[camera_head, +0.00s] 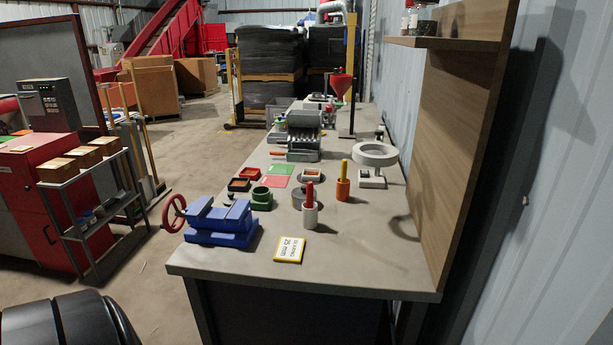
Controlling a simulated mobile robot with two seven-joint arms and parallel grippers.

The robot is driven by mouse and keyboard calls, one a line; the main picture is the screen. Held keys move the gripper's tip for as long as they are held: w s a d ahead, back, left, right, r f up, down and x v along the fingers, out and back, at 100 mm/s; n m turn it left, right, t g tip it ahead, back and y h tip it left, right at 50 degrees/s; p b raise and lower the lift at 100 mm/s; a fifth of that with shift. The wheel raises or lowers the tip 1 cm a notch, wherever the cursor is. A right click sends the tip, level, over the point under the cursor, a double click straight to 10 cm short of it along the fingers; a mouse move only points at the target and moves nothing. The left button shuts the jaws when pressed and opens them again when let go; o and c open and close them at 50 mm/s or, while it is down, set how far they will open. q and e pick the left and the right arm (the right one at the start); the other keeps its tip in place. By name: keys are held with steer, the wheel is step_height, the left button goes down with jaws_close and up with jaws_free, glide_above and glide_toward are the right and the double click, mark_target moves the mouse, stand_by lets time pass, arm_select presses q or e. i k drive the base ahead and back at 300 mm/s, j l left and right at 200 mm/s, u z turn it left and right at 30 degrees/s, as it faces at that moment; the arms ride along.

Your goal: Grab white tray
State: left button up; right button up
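A small shallow tray (302,178) with a pale rim and a reddish-brown inside lies on the grey workbench (345,265), around its middle. It is the nearest match to a white tray that I can make out, and it is small in the picture. It lies behind a white cup holding a red-handled tool (310,212). Neither of my grippers is in view.
A blue vise (222,225) with a red wheel stands at the bench's near left. A yellow-edged label card (289,250) lies near the front. An orange cup (343,188) and a round magnifier lamp (375,155) stand right of the tray. The front right of the bench is clear.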

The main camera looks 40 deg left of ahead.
mark_target(312, 174)
steer(key=j+u, duration=0.1)
steer(key=u, duration=1.4)
steer(key=i+j+u, duration=0.35)
steer(key=u, duration=0.15)
steer(key=i+j+u, duration=0.55)
steer(key=i+u, duration=0.4)
steer(key=i+j+z, duration=0.15)
steer(key=i, duration=0.4)
steer(key=i+j+z, duration=0.15)
steer(key=i, duration=0.35)
steer(key=i+j+z, duration=0.1)
steer(key=i+j, duration=0.15)
steer(key=i, duration=0.3)
steer(key=i+z, duration=0.2)
steer(key=z, duration=0.25)
steer(key=i+z, duration=0.15)
steer(key=z, duration=0.3)
steer(key=i+j+z, duration=0.1)
steer(key=z, duration=0.35)
steer(key=i+j+z, duration=0.2)
steer(key=z, duration=0.25)
steer(key=i+j+z, duration=0.1)
steer(key=z, duration=0.35)
steer(key=i+j+z, duration=0.15)
steer(key=z, duration=0.3)
steer(key=i+j+z, duration=0.1)
steer(key=z, duration=0.3)
steer(key=j+z, duration=0.3)
steer(key=z, duration=0.15)
steer(key=i, duration=0.05)
